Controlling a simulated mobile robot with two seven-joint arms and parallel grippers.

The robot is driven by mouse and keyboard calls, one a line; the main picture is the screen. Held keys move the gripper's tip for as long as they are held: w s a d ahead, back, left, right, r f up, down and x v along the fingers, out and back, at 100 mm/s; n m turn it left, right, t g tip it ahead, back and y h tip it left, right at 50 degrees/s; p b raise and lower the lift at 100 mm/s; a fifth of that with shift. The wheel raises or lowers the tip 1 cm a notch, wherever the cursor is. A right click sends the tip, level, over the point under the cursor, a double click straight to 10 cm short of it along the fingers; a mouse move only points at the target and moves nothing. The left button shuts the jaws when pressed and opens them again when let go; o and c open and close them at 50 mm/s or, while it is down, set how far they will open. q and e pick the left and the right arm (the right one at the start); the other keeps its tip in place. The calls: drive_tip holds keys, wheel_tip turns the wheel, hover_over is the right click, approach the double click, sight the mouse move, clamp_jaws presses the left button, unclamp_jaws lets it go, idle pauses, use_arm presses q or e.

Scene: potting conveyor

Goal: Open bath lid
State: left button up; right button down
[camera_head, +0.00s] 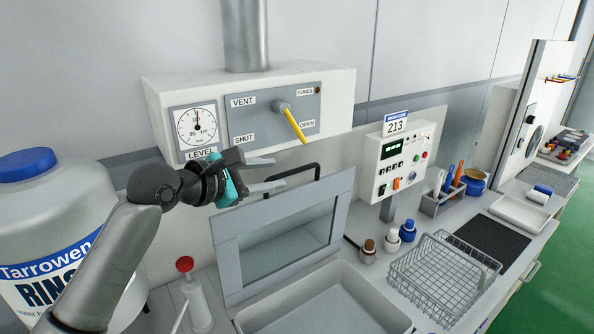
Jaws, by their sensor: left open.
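The bath lid (227,262) is a grey frame with a clear window. It stands raised, leaning back a little, behind the open bath basin (380,304). A black bar handle (305,168) sits on the lid's top edge. My left gripper (279,172) comes in from the left, with its fingers spread, empty and pointing right. Its lower finger overlaps the left end of the handle in the picture; I cannot tell whether they touch. My right gripper is not in view.
A vent box (335,90) with a yellow-tipped lever (293,124) hangs behind the gripper. A large rinse drum (45,205) and a red-topped bottle (197,305) stand left. A control panel (390,172), wire basket (440,287) and small bottles (391,240) are right.

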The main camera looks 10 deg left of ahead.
sight(293, 172)
use_arm(q)
drive_tip(key=x, duration=0.8)
drive_tip(key=shift+w+d, duration=0.2)
drive_tip(key=shift+w, duration=0.05)
drive_tip(key=shift+c, duration=0.2)
clamp_jaws()
drive_tip(key=shift+f, duration=0.1)
idle(0.9)
